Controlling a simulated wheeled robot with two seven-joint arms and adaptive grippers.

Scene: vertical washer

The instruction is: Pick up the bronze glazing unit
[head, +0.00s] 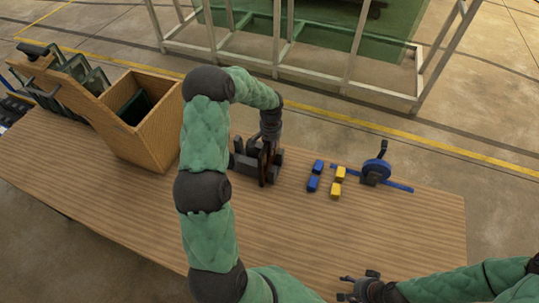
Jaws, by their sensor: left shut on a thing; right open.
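My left gripper (257,161) is at the middle of the wooden table, pointing down. It is shut on a thin, dark brown upright piece, which looks like the bronze glazing unit (265,170). The gripper and wrist hide most of it, and I cannot tell whether its lower edge touches the table. My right gripper (347,288) is open and empty over the table's front edge at the lower right.
A wooden box (150,140) with dark panels inside stands left of my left arm. Blue blocks (315,176) and yellow blocks (338,181) lie right of the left gripper, beside a blue tool (376,171). The front middle of the table (290,235) is clear.

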